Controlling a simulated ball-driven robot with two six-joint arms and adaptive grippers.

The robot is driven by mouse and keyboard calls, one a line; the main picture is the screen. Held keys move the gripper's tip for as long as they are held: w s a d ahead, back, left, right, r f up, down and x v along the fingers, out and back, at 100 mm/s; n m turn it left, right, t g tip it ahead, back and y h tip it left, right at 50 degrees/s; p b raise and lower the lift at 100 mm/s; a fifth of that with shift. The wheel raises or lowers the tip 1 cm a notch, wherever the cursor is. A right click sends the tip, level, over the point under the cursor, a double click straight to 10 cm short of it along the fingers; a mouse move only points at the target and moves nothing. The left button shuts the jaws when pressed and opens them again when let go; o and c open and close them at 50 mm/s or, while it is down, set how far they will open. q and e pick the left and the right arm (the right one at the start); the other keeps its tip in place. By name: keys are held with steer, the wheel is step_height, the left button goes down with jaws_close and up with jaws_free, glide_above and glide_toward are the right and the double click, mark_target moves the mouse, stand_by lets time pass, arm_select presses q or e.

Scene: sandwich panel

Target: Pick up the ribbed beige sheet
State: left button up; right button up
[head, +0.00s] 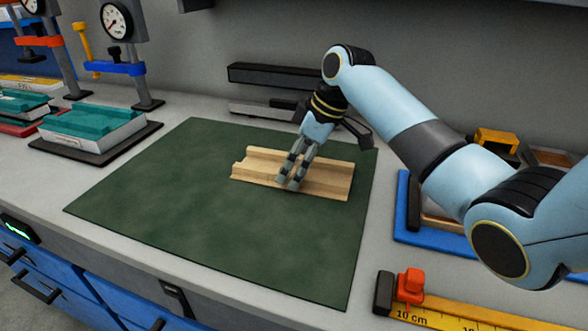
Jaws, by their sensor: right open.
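The ribbed beige sheet (328,184) lies on the dark green mat (210,215), right of the mat's middle. It looks like a channelled wooden panel with raised long edges and a notched left end. My right gripper (290,185) comes down from above, with its fingers over the middle of the sheet and hiding part of it. The fingers are open, and I cannot tell whether they touch the sheet. My left gripper is not in view.
Gauge stands (118,25) and stacked teal-and-white panels (93,125) stand at the left. Dark bars (275,77) lie along the back wall. A blue tray (425,232) and a yellow ruler (440,318) with a red slider are at the right. The mat's left and front are clear.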

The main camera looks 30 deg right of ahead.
steer(key=shift+s, duration=0.1)
steer(key=c, duration=1.1)
steer(key=shift+c, duration=0.2)
steer(key=shift+r, duration=0.35)
steer(key=r, duration=0.3)
steer(key=shift+s+d+r, duration=0.1)
steer(key=shift+d+r, duration=0.15)
steer(key=shift+r, duration=0.15)
steer(key=s+d+r, duration=0.2)
steer(key=s, duration=0.1)
steer(key=s+d+r, duration=0.2)
steer(key=s, duration=0.1)
steer(key=s+d+r+p, duration=0.1)
steer(key=s+d+r, duration=0.1)
steer(key=shift+s+d+r, duration=0.3)
steer(key=shift+s, duration=0.1)
